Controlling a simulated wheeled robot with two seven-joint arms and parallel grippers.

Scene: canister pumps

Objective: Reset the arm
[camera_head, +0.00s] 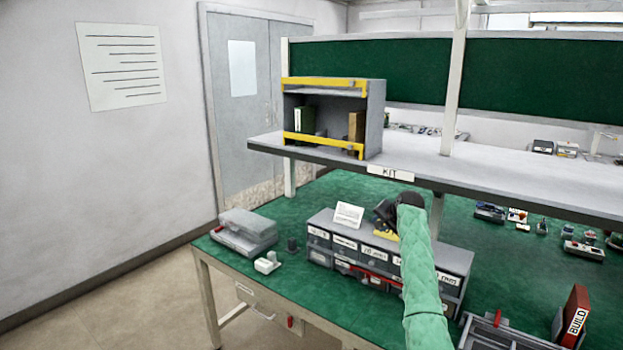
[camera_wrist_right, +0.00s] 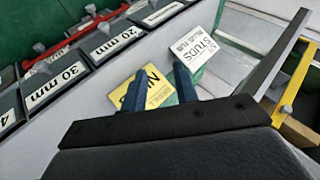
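My right arm, in a green sleeve, reaches up from the bottom of the head view. Its dark gripper (camera_head: 384,212) is above the grey drawer cabinet (camera_head: 455,262). In the right wrist view the two fingers of the right gripper (camera_wrist_right: 159,76) stand apart with nothing visibly held between them. The yellow card is partly hidden by the fingers. My left gripper is not in view.
A grey shelf box with yellow bars (camera_head: 375,115) stands on the raised shelf (camera_head: 500,165). A grey case (camera_head: 245,232) lies at the bench's left end. A red BUILD binder (camera_head: 576,312) stands at right.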

